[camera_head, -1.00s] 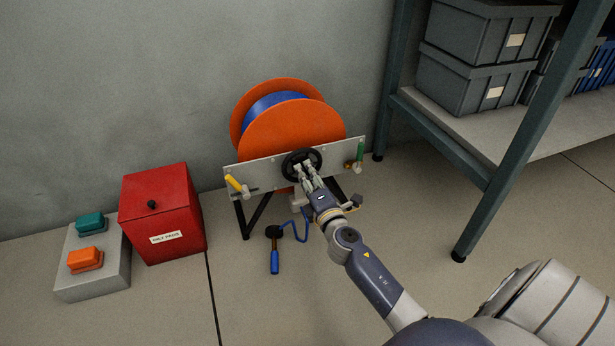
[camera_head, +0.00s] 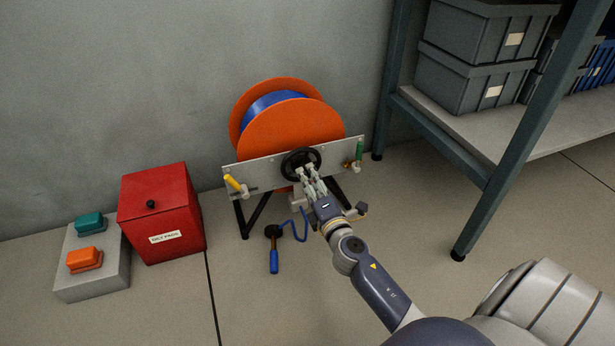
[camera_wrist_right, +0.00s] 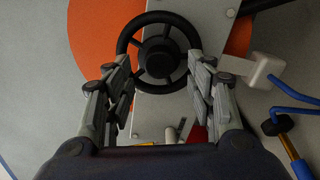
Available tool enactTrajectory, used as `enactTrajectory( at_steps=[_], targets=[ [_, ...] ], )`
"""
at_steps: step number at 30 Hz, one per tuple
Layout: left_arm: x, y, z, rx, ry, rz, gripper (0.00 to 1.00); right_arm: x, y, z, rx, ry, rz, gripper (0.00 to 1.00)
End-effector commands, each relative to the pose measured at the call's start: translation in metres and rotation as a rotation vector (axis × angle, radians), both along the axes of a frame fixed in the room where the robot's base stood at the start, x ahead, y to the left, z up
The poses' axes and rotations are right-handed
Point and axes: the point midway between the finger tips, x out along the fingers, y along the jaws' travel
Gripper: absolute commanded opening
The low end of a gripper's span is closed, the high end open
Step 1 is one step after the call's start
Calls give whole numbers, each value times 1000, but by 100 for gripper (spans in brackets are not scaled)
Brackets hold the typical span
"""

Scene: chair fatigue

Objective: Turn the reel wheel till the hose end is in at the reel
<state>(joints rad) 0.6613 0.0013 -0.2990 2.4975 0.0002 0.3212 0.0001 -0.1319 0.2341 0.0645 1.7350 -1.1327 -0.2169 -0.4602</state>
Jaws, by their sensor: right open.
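The orange reel (camera_head: 292,130) stands against the wall with blue hose (camera_head: 268,105) wound on it. A black reel wheel (camera_head: 301,152) sits on the front plate and shows large in the right wrist view (camera_wrist_right: 160,18). My right gripper (camera_head: 309,172) is open at the wheel; in the wrist view its fingers (camera_wrist_right: 160,88) lie either side of the wheel's lower part, and I cannot tell if they touch it. A loose blue hose length (camera_head: 299,237) hangs below the plate. My left gripper is out of view.
The plate carries a yellow handle (camera_head: 233,183) at left and a green handle (camera_head: 359,150) at right. A red box (camera_head: 162,222) and a grey block (camera_head: 92,280) with teal and orange buttons stand left. A shelf rack (camera_head: 488,179) stands right. Front floor is clear.

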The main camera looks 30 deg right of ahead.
Motion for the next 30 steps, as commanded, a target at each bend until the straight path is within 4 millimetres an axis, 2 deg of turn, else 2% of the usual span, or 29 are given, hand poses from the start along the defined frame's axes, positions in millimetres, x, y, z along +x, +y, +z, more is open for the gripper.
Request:
enactTrajectory(
  at_steps=[3, 10, 27, 30],
  targets=[
    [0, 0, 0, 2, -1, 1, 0, -20, 5, -1, 2, 2, 0, 51],
    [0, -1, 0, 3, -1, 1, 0, -42, 10, -1, 1, 1, 0, 51],
    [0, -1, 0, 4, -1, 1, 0, -45, 11, 0, -1, 0, 0, 51],
    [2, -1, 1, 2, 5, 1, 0, -44, 16, 5, 14, -7, 15, 51]
  ],
)
